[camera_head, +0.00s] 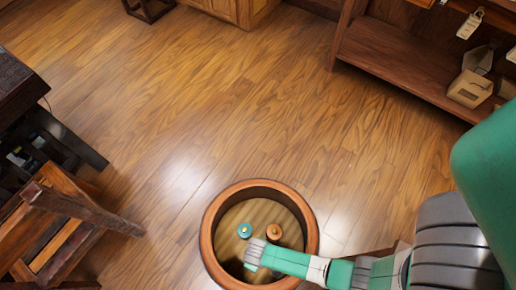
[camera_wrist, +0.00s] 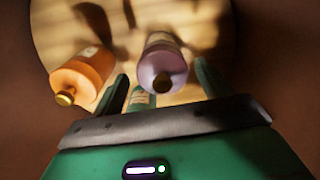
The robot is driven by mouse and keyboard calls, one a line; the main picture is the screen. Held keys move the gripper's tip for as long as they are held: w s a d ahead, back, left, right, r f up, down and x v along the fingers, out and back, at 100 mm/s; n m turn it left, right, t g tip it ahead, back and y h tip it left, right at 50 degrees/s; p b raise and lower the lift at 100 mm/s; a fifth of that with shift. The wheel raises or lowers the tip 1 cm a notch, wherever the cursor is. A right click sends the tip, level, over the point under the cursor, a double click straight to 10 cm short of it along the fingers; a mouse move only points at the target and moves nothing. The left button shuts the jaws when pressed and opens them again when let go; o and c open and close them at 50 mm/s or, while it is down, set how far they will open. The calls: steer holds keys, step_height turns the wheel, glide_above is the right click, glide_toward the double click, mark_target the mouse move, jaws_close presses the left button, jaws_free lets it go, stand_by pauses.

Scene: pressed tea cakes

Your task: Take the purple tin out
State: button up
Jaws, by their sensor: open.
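The purple tin (camera_wrist: 162,58) shows in the wrist view, a rounded container with a dark cap facing the camera. It stands inside a round wooden tub (camera_head: 210,232). In the head view my gripper (camera_head: 255,254) reaches into the tub, and I cannot make out the purple tin there.
An orange tin (camera_wrist: 85,75) stands left of the purple one, also seen in the head view (camera_head: 273,231). The tub wall is close around my gripper. Open floor (camera_head: 220,100) lies beyond.

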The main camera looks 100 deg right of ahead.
steer(key=f+b, duration=0.1)
steer(key=f, duration=0.1)
steer(key=f+b, duration=0.1)
steer(key=f, duration=0.1)
steer(key=shift+a+f, duration=0.2)
steer(key=shift+f, duration=0.05)
steer(key=shift+r, duration=0.15)
steer(key=c, duration=1.1)
steer(key=shift+r, duration=0.3)
steer(key=s+d+p, duration=0.1)
steer(key=s+d+r+p, duration=0.1)
steer(key=s+d, duration=0.1)
step_height(320, 180, up, 14)
steer(key=p, duration=0.7)
steer(key=shift+a+f+p, duration=0.15)
steer(key=shift+f+p, duration=0.1)
steer(key=shift+p, duration=0.15)
